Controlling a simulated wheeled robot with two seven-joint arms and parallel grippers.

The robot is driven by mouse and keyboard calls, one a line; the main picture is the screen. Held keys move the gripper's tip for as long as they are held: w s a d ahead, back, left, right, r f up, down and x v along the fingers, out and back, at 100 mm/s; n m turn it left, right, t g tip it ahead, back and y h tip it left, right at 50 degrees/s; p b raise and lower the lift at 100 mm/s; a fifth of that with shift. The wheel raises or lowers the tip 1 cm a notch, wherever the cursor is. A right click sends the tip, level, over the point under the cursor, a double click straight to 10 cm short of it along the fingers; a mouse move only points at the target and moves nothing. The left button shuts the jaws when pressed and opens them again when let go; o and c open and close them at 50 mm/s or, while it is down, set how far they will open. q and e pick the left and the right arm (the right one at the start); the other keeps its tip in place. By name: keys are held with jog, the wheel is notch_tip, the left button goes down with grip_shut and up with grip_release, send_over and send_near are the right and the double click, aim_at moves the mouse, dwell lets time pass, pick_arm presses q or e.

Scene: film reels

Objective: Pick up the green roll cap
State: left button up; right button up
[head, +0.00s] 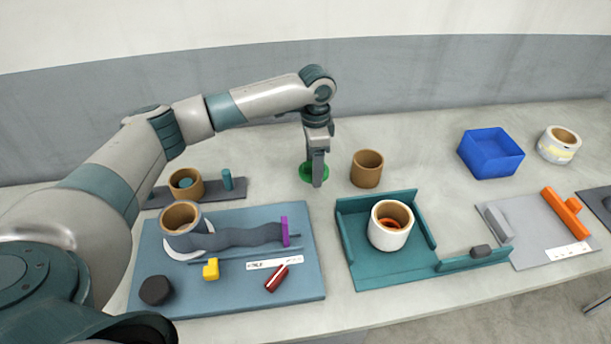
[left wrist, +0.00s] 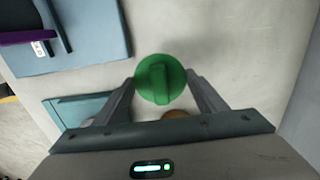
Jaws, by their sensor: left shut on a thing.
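The green roll cap (head: 306,172) is at the back middle of the table in the head view, with my left gripper (head: 318,184) over it and partly in front of it. In the left wrist view the cap is a round green disc with a raised bar (left wrist: 160,80), between the two fingertips of my left gripper (left wrist: 162,82). The fingers are shut on the cap. I cannot tell whether the cap touches the table. My right gripper is in neither view.
A brown cardboard roll (head: 367,169) stands close right of the cap. A teal tray (head: 365,270) with a white roll (head: 378,236) is in front. A blue mat (head: 230,292) with a grey film strip lies front left. A blue bin (head: 490,165) stands at the right.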

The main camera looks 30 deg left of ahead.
pick_arm(q)
jog(key=w+d+r+b, duration=0.2)
jog(key=d+r, duration=0.3)
jog(key=d, duration=0.4)
jog(key=shift+w+r+b, duration=0.3)
jog(key=shift+w+r, duration=0.05)
jog(key=shift+w, duration=0.1)
